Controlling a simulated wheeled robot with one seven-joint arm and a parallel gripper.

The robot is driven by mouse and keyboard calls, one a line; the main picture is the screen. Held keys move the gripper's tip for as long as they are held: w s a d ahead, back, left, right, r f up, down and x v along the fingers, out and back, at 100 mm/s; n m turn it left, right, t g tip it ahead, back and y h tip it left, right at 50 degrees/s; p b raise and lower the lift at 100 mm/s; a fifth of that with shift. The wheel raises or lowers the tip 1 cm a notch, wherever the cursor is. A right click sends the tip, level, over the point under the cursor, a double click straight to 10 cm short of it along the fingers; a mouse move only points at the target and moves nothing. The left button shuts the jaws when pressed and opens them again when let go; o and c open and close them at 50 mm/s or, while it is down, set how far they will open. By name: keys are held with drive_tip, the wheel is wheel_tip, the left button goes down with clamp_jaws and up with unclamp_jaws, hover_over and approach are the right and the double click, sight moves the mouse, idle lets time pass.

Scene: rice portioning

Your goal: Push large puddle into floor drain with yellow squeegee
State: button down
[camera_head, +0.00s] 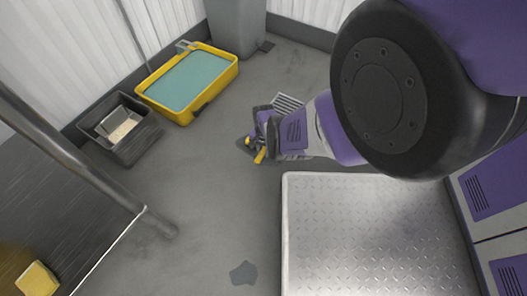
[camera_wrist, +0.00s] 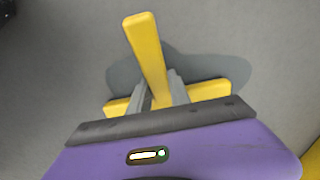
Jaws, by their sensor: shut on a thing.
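My gripper (camera_wrist: 159,92) is shut on the yellow squeegee (camera_wrist: 146,45); its fingers lie on both sides of the handle. The squeegee's crossbar (camera_wrist: 210,90) shows on both sides of the fingers. A dark grey puddle (camera_wrist: 205,68) lies on the floor below and around the squeegee in the wrist view. In the head view, my gripper (camera_head: 262,146) and the yellow squeegee (camera_head: 260,157) are low over the floor, and only a small dark edge of that puddle shows. The slatted floor drain (camera_head: 287,102) is just beyond my gripper, partly hidden by my arm.
A smaller puddle (camera_head: 243,272) lies at the bottom. A metal tread platform (camera_head: 300,230) stands at right. A yellow tray of teal liquid (camera_head: 228,76), a dark bin (camera_head: 130,147) and a grey post (camera_head: 236,25) stand at the back. A yellow sponge-like block (camera_head: 37,279) is lower left.

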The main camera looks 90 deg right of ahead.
drive_tip(key=shift+s+d+b, duration=0.25)
drive_tip(key=shift+s+d, duration=0.15)
drive_tip(key=shift+d, duration=0.4)
drive_tip(key=shift+s+d+b, duration=0.25)
drive_tip(key=shift+s+d, duration=0.1)
drive_tip(key=shift+d, duration=0.4)
drive_tip(key=shift+d, duration=0.15)
